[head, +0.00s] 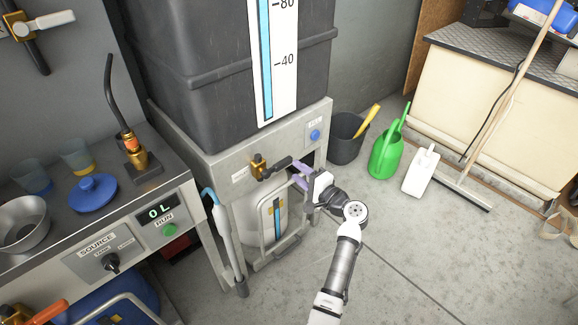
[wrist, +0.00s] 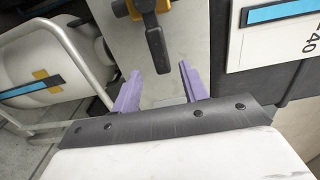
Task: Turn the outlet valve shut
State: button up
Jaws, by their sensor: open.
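The outlet valve (head: 257,169) is a brass body with a black lever, fixed to the grey panel under the dark tank. Its black lever (head: 277,164) points right along the panel in the head view. My gripper (head: 299,175) is open, with lilac fingers close to the free end of the lever. In the wrist view, the lever (wrist: 154,42) reaches down toward the gap between the fingertips (wrist: 157,76), one finger on either side. I cannot tell whether a finger touches it. Part of the brass body (wrist: 150,5) is cut off at the top edge.
A white container (head: 268,217) in a tubular frame stands below the valve. A blue button (head: 315,134) sits to the right on the panel. A grey bucket (head: 347,142) and green watering can (head: 386,150) stand right. The floor at lower right is mostly clear.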

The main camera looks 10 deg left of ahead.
jog(key=v, duration=0.7)
jog(key=shift+d, duration=0.15)
jog(key=shift+s, duration=0.1)
